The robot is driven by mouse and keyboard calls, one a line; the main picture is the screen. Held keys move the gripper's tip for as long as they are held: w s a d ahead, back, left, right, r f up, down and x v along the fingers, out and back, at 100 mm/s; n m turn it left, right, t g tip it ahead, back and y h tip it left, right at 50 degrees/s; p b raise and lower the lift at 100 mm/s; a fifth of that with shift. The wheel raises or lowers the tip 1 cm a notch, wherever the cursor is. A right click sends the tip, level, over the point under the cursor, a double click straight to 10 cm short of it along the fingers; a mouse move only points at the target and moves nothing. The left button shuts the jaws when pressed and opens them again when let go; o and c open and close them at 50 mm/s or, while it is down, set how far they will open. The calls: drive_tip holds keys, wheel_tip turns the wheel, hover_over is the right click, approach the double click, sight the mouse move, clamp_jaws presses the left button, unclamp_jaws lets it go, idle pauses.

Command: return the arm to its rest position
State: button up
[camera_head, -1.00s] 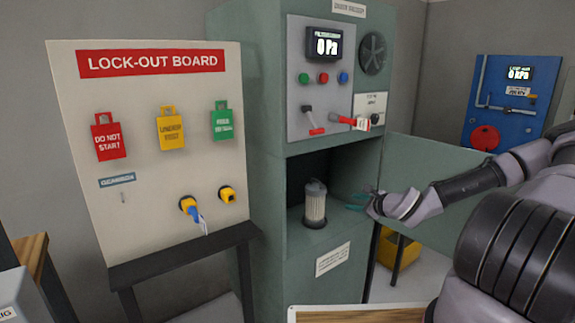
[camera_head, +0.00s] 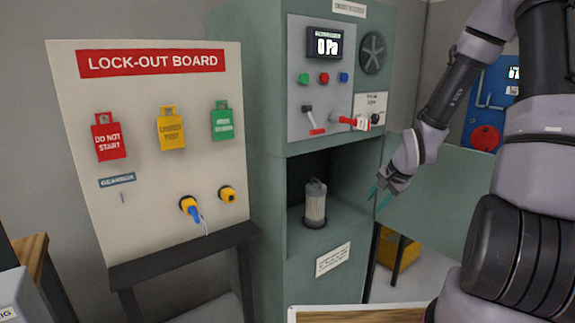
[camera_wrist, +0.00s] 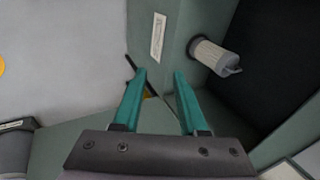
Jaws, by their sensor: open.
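My gripper (camera_head: 377,196) is at the right of the green cabinet (camera_head: 262,190), beside its open bay, with its teal fingers pointing down and left. In the wrist view the two teal fingers (camera_wrist: 160,92) are apart with nothing between them. My arm is folded upward at the elbow on the right of the head view. A pale filter cartridge (camera_head: 315,204) with a grey cap stands upright in the cabinet's open bay, apart from my gripper. The cartridge also shows in the wrist view (camera_wrist: 210,55).
A lock-out board (camera_head: 160,150) with red, yellow and green tags stands at the left. An open door panel (camera_head: 432,205) extends right of the cabinet, behind my gripper. A yellow bin (camera_head: 398,250) is below it. A blue panel (camera_head: 487,118) hangs on the back wall.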

drive_tip(key=s+d+r+n+h, duration=0.15)
drive_tip(key=s+r, duration=0.25)
drive_tip(key=r, duration=0.5)
drive_tip(key=s+r+n+h, duration=0.1)
drive_tip(key=s+r+n, duration=0.15)
drive_tip(key=r, duration=0.75)
drive_tip(key=s+a+r+n+t+y, duration=0.1)
drive_tip(key=s+a+r+n+y, duration=0.1)
drive_tip(key=s+r, duration=0.9)
drive_tip(key=s+a, duration=0.1)
drive_tip(key=s, duration=0.2)
drive_tip(key=shift+s+r+t, duration=0.3)
drive_tip(key=shift+r+t, duration=0.05)
drive_tip(key=shift+t, duration=0.05)
clamp_jaws()
